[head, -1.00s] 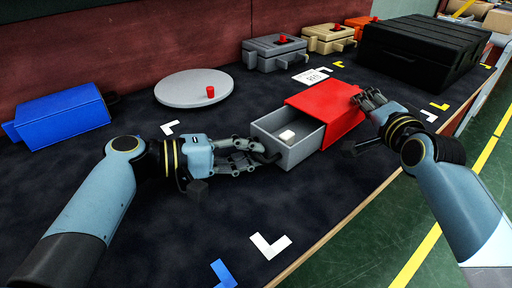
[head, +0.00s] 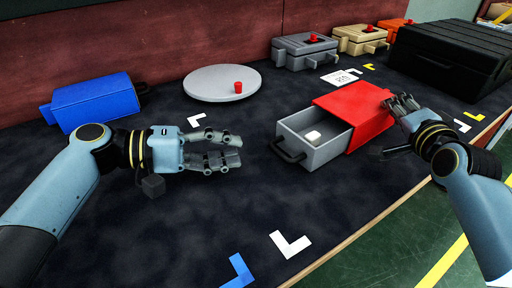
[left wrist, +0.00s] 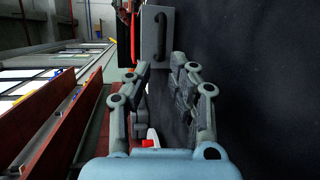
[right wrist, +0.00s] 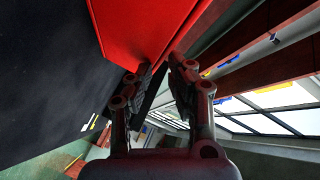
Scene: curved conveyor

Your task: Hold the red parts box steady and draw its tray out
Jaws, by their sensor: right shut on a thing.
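The red parts box (head: 364,102) sits on the dark table, and its grey tray (head: 318,153) is drawn partly out towards the left. The handle also shows in the left wrist view (left wrist: 160,38). My left gripper (head: 238,150) is open and empty, left of the handle and apart from it. My right gripper (head: 402,104) is shut on the red box at its right end; in the right wrist view its fingers (right wrist: 157,68) meet the red edge.
A blue box (head: 95,103) and a round grey disc (head: 222,83) with a red knob stand behind. Grey (head: 303,52) and beige (head: 360,40) boxes and a black case (head: 450,58) are at the back right. The front table is clear, with white and blue corner marks.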

